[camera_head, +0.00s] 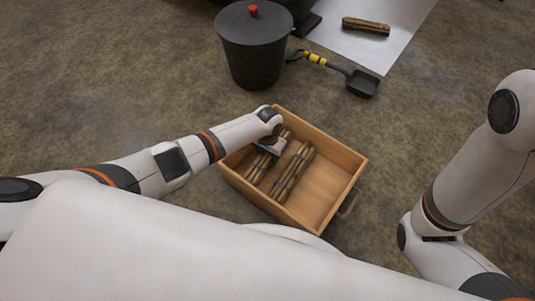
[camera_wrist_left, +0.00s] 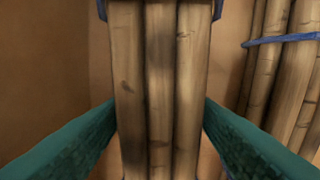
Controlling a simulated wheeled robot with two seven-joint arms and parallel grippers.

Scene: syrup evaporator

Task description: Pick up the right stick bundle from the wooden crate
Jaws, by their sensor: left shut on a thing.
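The wooden crate (camera_head: 326,184) sits on the ground and holds two stick bundles side by side. My left gripper (camera_head: 268,150) reaches into it from the left and is shut on the left of the two bundles (camera_head: 255,167). In the left wrist view the held bundle (camera_wrist_left: 158,75) runs lengthwise between the two green finger pads, with a blue tie near the top. The other, right stick bundle (camera_head: 293,171) lies beside it, apart from the gripper. It also shows at the right of the left wrist view (camera_wrist_left: 285,75). My right gripper is out of view.
A dark lidded bucket (camera_head: 253,55) stands behind the crate. A black shovel (camera_head: 361,83) lies right of it. Another stick bundle (camera_head: 366,26) lies on a pale sheet (camera_head: 392,52). The crate's right part is empty. The ground left of the bucket is clear.

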